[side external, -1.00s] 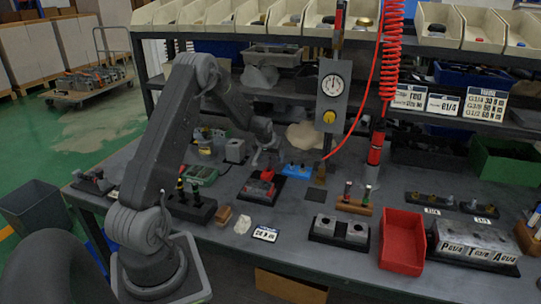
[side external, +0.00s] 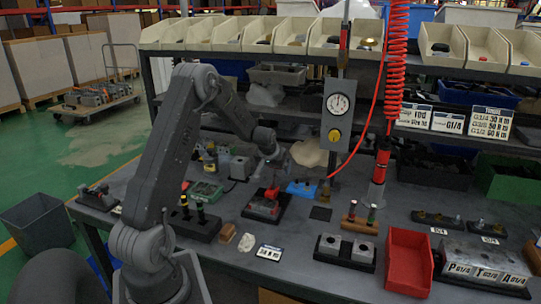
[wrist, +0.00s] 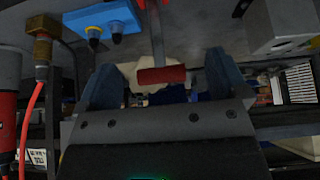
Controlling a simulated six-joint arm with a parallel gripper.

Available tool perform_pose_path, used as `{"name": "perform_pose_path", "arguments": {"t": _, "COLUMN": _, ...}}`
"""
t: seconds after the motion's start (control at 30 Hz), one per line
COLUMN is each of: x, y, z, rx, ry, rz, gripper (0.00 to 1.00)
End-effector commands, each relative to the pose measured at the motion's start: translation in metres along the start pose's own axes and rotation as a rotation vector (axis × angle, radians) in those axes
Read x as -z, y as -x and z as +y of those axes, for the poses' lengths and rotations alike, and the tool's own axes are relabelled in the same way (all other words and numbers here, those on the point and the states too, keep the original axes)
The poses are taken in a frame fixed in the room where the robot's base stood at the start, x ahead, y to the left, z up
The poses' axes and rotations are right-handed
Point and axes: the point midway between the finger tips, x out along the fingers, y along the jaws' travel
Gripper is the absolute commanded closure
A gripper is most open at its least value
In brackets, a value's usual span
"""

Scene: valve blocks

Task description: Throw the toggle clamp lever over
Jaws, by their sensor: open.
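The toggle clamp (side external: 265,205), with red parts on a black base, sits on the grey bench in the middle of the side external view. My gripper (side external: 274,175) is just above and behind it. In the wrist view, the red lever grip (wrist: 161,75) on a grey bar lies between the two blue-grey fingers of my gripper (wrist: 163,80). The fingers are open, with a visible gap on both sides of the grip. The clamp's lower parts are out of the wrist view, and the fingertips are small in the side external view.
A blue block (side external: 301,188) stands close to the right of the clamp; it also shows in the wrist view (wrist: 103,22). A gauge panel (side external: 338,115) and red coiled hose (side external: 396,60) are behind right. A black block with knobs (side external: 193,222) is at left.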

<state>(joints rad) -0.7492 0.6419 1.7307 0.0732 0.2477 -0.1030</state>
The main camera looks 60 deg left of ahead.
Motion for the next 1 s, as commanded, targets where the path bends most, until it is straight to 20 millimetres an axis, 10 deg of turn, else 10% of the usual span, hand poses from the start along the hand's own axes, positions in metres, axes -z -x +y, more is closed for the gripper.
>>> {"name": "perform_pose_path", "arguments": {"t": 0.5, "x": 0.001, "y": 0.099, "z": 0.0, "rx": 0.0, "ry": -0.001, "rz": 0.005, "gripper": 0.08}}
{"name": "perform_pose_path", "arguments": {"t": 1.0, "x": 0.002, "y": 0.106, "z": 0.0, "rx": 0.0, "ry": 0.011, "rz": 0.0, "gripper": 0.17}}
